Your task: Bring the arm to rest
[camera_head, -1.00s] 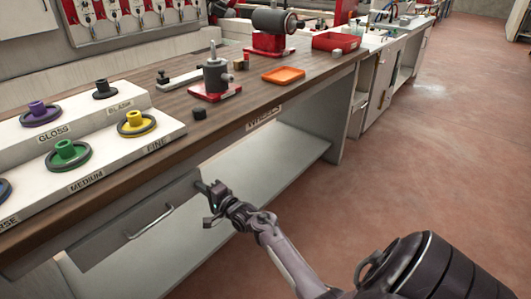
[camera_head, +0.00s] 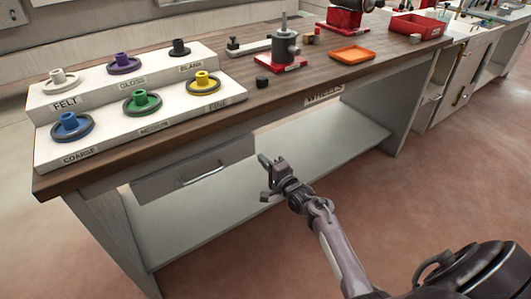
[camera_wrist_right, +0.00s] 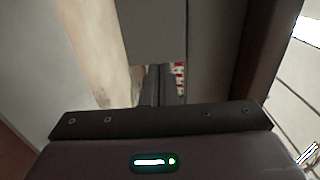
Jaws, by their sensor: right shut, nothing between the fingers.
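My right gripper (camera_head: 268,178) is in front of the workbench, below the tabletop edge and to the right of the drawer (camera_head: 195,168) with its bar handle. It is shut and holds nothing. In the right wrist view its two fingers (camera_wrist_right: 160,85) lie side by side, with pale and grey panels beyond them. My right arm comes in from the lower right. My left gripper is not in view.
The wooden bench (camera_head: 285,98) bears a white stepped rack (camera_head: 200,105) of coloured wheels, a grey post on a red base (camera_head: 284,62), a black knob (camera_head: 262,82) and an orange tray (camera_head: 352,54). A lower shelf (camera_head: 330,140) is bare. Open floor (camera_head: 440,180) lies to the right.

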